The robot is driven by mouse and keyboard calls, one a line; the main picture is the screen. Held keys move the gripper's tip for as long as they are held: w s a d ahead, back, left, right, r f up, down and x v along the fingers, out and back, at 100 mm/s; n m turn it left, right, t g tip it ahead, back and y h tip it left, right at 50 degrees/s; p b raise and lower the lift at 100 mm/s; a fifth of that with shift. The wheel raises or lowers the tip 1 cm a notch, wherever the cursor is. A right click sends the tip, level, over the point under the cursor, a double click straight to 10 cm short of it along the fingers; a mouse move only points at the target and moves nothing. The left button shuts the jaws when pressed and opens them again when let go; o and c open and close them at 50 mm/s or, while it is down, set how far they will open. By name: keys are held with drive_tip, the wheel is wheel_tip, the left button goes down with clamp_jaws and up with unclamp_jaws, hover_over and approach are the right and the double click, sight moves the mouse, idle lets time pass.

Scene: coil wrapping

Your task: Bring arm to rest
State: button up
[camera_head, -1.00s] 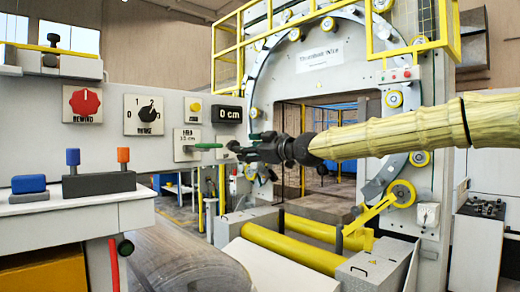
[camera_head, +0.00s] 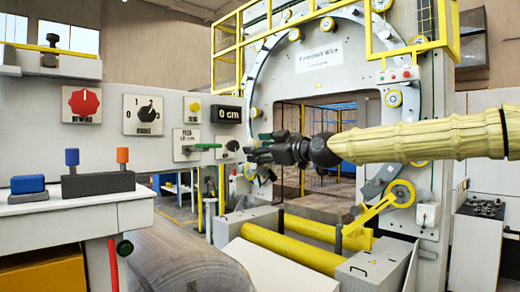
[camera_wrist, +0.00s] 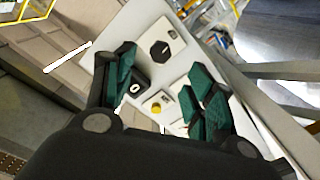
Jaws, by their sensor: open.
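My gripper (camera_head: 258,149) is in the middle of the head view, at the end of my yellow-sleeved arm. It points left toward the grey control panel (camera_head: 60,120), near a lever with a green handle (camera_head: 205,146). In the wrist view my gripper (camera_wrist: 160,85) has its green-padded fingers spread apart, with nothing between them. The panel's yellow button (camera_wrist: 155,108) and a dark knob (camera_wrist: 161,51) show beyond the fingers. Whether the gripper touches the lever cannot be told, but it looks apart from it.
The panel bears a red rewind knob (camera_head: 81,103) and a black dial (camera_head: 145,114). A ring-shaped wrapping machine (camera_head: 350,50) stands behind my arm. Yellow rollers (camera_head: 290,248) and a large grey coil (camera_head: 185,262) lie below. A blue block (camera_head: 28,184) sits on the left ledge.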

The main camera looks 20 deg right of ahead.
idle(0.4)
